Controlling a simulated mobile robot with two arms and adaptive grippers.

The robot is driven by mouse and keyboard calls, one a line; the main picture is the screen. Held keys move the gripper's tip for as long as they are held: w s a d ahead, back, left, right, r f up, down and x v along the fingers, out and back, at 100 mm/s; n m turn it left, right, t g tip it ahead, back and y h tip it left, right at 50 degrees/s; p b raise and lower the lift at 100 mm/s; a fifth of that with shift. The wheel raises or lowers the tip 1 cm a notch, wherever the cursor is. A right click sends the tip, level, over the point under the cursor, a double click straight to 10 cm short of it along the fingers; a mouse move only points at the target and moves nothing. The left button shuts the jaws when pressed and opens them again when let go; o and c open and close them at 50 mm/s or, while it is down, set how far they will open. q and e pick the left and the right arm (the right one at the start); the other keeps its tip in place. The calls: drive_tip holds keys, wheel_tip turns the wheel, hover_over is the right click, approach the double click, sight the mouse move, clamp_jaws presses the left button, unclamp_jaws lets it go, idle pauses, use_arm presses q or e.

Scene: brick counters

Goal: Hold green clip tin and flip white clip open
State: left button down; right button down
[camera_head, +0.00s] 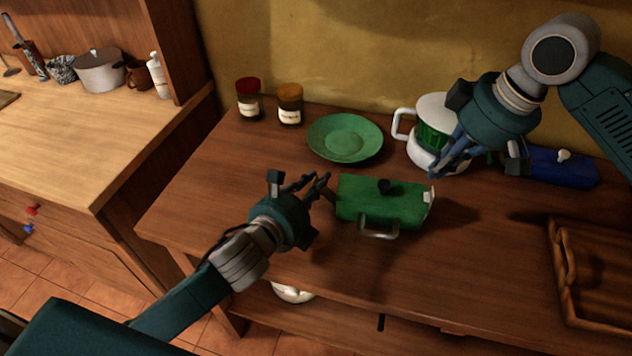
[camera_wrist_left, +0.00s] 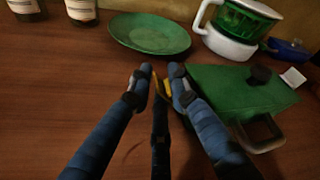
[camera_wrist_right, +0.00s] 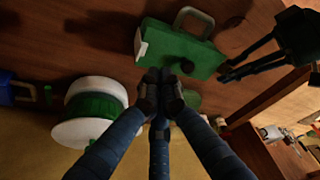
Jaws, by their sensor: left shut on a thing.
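The green clip tin (camera_head: 372,204) lies on the brown counter with a black knob (camera_head: 385,186) on top and a grey handle (camera_head: 379,234) at its near side. Its white clip (camera_head: 430,194) is on the right end and also shows in the right wrist view (camera_wrist_right: 141,43). My left gripper (camera_head: 322,180) is at the tin's left end. In the left wrist view its fingers (camera_wrist_left: 158,78) close around a thin yellow piece (camera_wrist_left: 157,88) beside the tin. My right gripper (camera_head: 440,163) is above the counter behind the clip, fingertips together, empty, apart from the tin.
A green plate (camera_head: 345,137) and two jars (camera_head: 290,104) stand behind. A white and green appliance (camera_head: 436,113) is partly behind my right gripper. A blue box (camera_head: 565,166) and a wooden tray (camera_head: 558,265) are at right. Counter right of the tin is clear.

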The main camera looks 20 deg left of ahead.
use_arm(q)
drive_tip(key=shift+a+f, duration=0.1)
drive_tip(key=shift+f, duration=0.2)
drive_tip(key=shift+s+f, duration=0.1)
use_arm(e)
drive_tip(key=shift+n+g+h, duration=0.3)
drive_tip(key=shift+h, duration=0.3)
drive_tip(key=shift+w+d+x, duration=0.1)
drive_tip(key=shift+w+x, duration=0.1)
drive_tip(key=shift+x, duration=1.05)
drive_tip(key=shift+w+d+x, duration=0.1)
drive_tip(key=shift+w+x, duration=0.05)
drive_tip(key=shift+x, duration=1.1)
drive_tip(key=shift+w+d+x, duration=0.1)
drive_tip(key=shift+w+x, duration=0.1)
drive_tip(key=shift+x, duration=1.1)
